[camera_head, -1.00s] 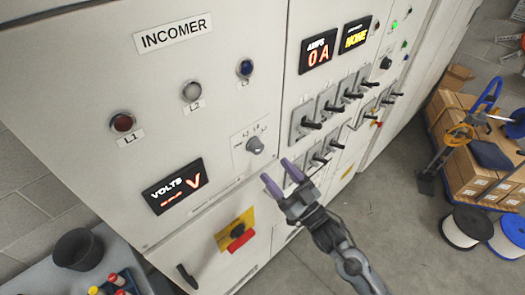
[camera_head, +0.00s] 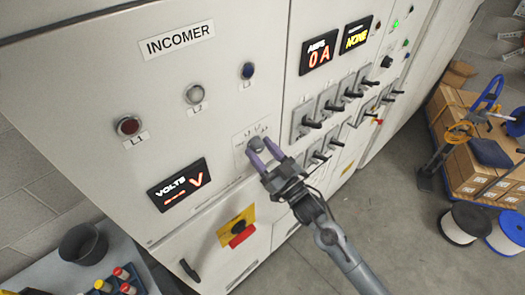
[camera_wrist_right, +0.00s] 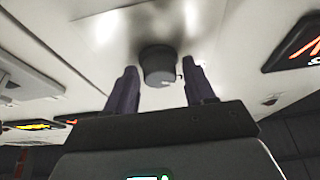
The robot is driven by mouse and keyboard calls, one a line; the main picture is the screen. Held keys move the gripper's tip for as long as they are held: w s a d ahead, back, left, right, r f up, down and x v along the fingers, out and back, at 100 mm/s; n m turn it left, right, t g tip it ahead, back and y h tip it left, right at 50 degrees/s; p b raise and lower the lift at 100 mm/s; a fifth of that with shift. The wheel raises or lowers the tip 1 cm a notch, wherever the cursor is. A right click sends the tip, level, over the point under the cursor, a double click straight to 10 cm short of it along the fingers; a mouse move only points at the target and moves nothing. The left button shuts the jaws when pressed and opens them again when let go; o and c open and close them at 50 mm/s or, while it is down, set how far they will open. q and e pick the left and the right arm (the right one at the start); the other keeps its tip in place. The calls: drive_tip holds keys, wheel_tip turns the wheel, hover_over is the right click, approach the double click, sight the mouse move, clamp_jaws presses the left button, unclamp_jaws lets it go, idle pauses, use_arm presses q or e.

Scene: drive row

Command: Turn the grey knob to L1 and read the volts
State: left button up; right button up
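The grey knob (camera_head: 257,144) is on the white INCOMER panel, below and right of the lamps; the small marks around it are too small to read. It also shows in the right wrist view (camera_wrist_right: 158,65), ahead of and between the finger tips. My right gripper (camera_head: 261,153) is open, its two purple fingers pointing at the knob; I cannot tell whether they touch it. In the wrist view the fingers (camera_wrist_right: 161,88) stand apart with a gap on each side of the knob. The volts display (camera_head: 176,184) shows dashes and V. My left gripper is not in view.
Lamps L1 (camera_head: 128,126), L2 (camera_head: 195,95) and L3 (camera_head: 247,71) are above the knob. Black-handled switches (camera_head: 330,107) are to the right, under the amps display (camera_head: 318,53) reading 0 A. A yellow-red rotary switch (camera_head: 237,227) is below. Boxes (camera_head: 470,150) stand at right.

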drive_tip(key=c, duration=0.6)
drive_tip(key=shift+m, duration=0.6)
drive_tip(key=m+t+h+p, duration=0.1)
drive_tip(key=m, duration=0.1)
drive_tip(key=shift+r+m+h, duration=0.15)
drive_tip(key=shift+m+h, duration=0.15)
drive_tip(key=shift+m, duration=0.1)
drive_tip(key=shift+s+m+t+h+p, duration=0.2)
drive_tip(key=shift+m+t+h+p, duration=0.4)
drive_tip(key=shift+m, duration=0.6)
drive_tip(key=shift+c, duration=0.9)
drive_tip(key=m+h+p, duration=0.2)
drive_tip(key=m, duration=0.2)
drive_tip(key=shift+a, duration=0.1)
drive_tip(key=shift+m, duration=0.5)
drive_tip(key=shift+f, duration=0.2)
